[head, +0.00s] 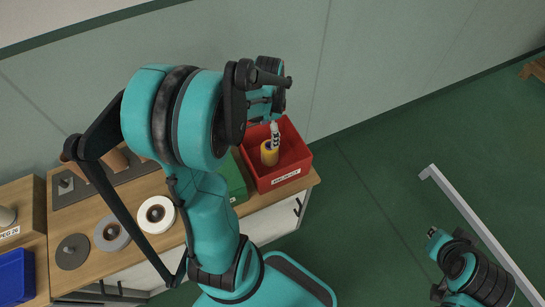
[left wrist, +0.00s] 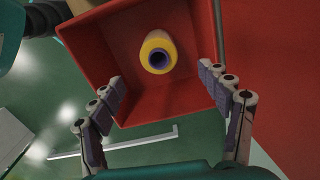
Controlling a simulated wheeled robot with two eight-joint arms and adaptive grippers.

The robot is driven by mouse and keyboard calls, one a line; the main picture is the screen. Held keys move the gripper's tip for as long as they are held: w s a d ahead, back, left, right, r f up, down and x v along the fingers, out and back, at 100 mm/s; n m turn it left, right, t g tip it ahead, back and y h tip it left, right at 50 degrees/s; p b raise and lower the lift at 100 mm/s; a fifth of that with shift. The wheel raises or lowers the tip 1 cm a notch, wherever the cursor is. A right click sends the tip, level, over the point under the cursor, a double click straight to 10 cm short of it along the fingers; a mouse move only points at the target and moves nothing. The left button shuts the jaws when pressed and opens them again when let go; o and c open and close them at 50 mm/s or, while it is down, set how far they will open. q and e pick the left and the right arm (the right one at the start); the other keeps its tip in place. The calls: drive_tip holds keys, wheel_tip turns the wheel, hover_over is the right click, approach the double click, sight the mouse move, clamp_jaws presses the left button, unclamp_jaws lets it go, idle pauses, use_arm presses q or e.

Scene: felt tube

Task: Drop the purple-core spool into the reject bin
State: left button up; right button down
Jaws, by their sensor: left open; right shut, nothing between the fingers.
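The yellow spool with a purple core (left wrist: 158,52) is inside the red reject bin (left wrist: 90,50), its core end facing the left wrist camera. In the head view the spool (head: 269,153) shows in the red bin (head: 297,165), which has a white label on its front. My left gripper (left wrist: 161,80) is open, with its fingers apart and nothing between them, above the bin. In the head view this gripper (head: 275,132) is partly hidden by its own arm. My right gripper (head: 436,238) is shut and empty, far to the right above the green floor.
A green bin (head: 236,180) stands left of the red one, partly behind my arm. A blue bin (head: 14,277) is at far left. A wall runs behind the table.

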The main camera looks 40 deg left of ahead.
use_arm(q)
wheel_tip(320, 180, up, 12)
idle(0.4)
drive_tip(key=shift+d+f, duration=0.1)
drive_tip(key=shift+f, duration=0.05)
drive_tip(key=s+d+f+n+t+b, duration=0.3)
drive_tip(key=d+f+b, duration=0.1)
drive_tip(key=d, duration=0.4)
drive_tip(key=s+d+f+n+t+b, duration=0.3)
drive_tip(key=d+f+t+b, duration=0.1)
drive_tip(key=d+f, duration=0.3)
drive_tip(key=shift+d+n+b, duration=0.3)
drive_tip(key=shift+d+b, duration=0.5)
drive_tip(key=shift+d, duration=0.1)
